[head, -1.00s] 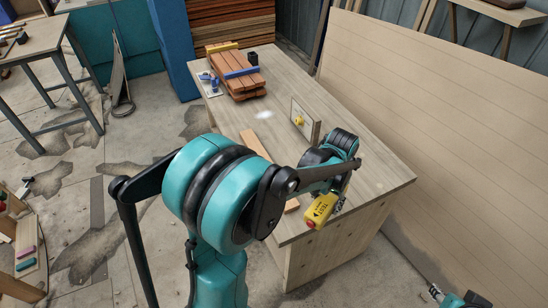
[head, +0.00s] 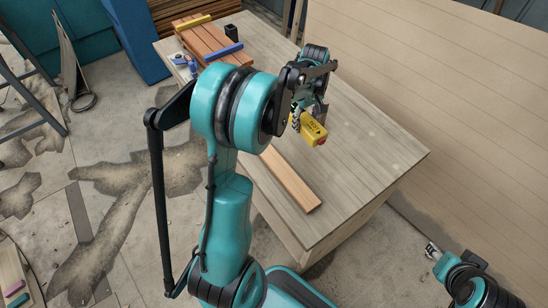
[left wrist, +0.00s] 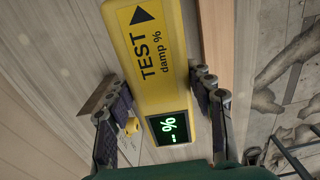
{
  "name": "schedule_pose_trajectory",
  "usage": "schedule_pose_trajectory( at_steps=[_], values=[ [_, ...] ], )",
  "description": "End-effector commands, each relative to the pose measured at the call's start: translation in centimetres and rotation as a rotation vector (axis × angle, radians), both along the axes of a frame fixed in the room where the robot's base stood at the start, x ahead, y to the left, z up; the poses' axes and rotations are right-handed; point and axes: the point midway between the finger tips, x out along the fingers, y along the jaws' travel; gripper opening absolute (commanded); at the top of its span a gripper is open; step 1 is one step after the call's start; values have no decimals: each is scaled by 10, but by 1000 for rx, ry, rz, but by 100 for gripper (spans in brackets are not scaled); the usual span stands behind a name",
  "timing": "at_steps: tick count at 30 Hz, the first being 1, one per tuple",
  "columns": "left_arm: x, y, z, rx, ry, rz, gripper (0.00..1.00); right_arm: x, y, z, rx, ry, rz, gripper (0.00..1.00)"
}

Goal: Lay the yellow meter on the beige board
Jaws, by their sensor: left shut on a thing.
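The yellow meter (head: 313,129) is held by my left gripper (head: 303,112) above the table. In the left wrist view the meter (left wrist: 150,50) sits between the two fingers, one on each side, with "TEST damp %" and a green-lit display showing. The beige board (head: 290,180), a long narrow plank, lies flat on the table near its left edge, in front of the gripper in the head view. It also shows in the left wrist view (left wrist: 215,40), to the right of the meter. The meter is apart from it. My right gripper (head: 433,250) is low at the right, away from the table.
A stack of reddish planks (head: 207,38) with a yellow bar and a blue bar (head: 220,53) is at the table's far end. The table's right side (head: 370,160) is clear.

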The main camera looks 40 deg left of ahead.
Motion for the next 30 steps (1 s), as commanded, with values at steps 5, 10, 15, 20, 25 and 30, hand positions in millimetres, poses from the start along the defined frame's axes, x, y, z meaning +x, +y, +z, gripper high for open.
schedule_pose_trajectory(
  at_steps=[5, 10, 15, 20, 25, 30],
  values=[
    [-22, 14, -17, 0, 0, 50, 11, 0, 0, -10, 0, 0, 0, 40],
    [-61, 28, -43, 0, 0, 48, 11, 0, 0, -24, 0, 0, 0, 40],
    [-93, 39, -62, 0, 0, 47, 11, 0, 0, -34, 0, 0, 0, 40],
    [-106, 44, -69, 0, 0, 44, 11, 0, 0, -38, 0, 0, 0, 40],
    [-108, 44, -84, 0, 0, 42, 11, 0, 0, -45, 0, 0, 0, 40],
    [-107, 44, -109, 0, 0, 42, 11, 0, 0, -58, 0, 0, 0, 40]
  ],
)
